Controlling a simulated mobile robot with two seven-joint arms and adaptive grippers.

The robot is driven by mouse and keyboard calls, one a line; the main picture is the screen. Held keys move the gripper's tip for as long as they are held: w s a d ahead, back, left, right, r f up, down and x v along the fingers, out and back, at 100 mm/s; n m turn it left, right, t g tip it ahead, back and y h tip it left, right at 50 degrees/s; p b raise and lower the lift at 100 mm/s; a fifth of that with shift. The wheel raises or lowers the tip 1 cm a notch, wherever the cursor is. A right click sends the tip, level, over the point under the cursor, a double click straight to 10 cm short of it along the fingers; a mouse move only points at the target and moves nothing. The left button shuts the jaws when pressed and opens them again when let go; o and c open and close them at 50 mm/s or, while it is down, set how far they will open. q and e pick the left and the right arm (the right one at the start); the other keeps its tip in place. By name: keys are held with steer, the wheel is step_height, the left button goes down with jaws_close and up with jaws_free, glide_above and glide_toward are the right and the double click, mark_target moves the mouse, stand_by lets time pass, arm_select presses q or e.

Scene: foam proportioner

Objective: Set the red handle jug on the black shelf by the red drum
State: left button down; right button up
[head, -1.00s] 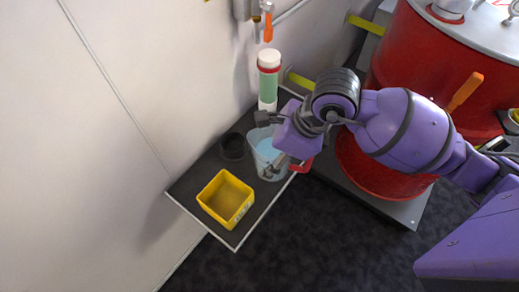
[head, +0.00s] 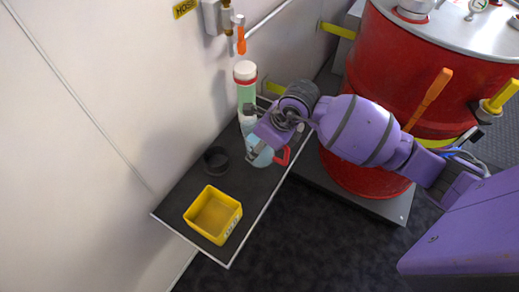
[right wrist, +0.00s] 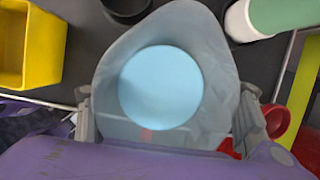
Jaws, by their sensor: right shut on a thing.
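The jug (head: 258,152) is a translucent vessel with light blue liquid and a red handle (head: 281,157). It is at the far part of the black shelf (head: 186,205), left of the red drum (head: 385,75). My right gripper (head: 262,138) is shut on the jug and hides much of it in the head view. In the right wrist view the jug (right wrist: 160,85) sits between the two fingers, with the red handle (right wrist: 277,120) beside the right finger. I cannot tell whether its base touches the shelf. My left gripper is not in view.
A yellow bin (head: 213,213) and a black ring-shaped cup (head: 216,160) stand on the shelf's near and middle parts. A green and white bottle (head: 245,85) stands at the back, close to the jug. The wall (head: 90,110) borders the shelf on the left.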

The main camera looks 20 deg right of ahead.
steer(key=shift+w+d+f, duration=0.2)
steer(key=shift+w+f, duration=0.25)
steer(key=shift+f, duration=0.15)
steer(key=shift+w+d+f, duration=0.2)
steer(key=shift+w+f, duration=0.25)
steer(key=shift+f, duration=0.1)
step_height(320, 180, down, 3)
steer(key=shift+r, duration=0.1)
steer(key=o, duration=1.7)
steer(key=shift+s, duration=0.1)
steer(key=shift+o, duration=0.2)
steer(key=v, duration=1.2)
steer(key=shift+p, duration=0.3)
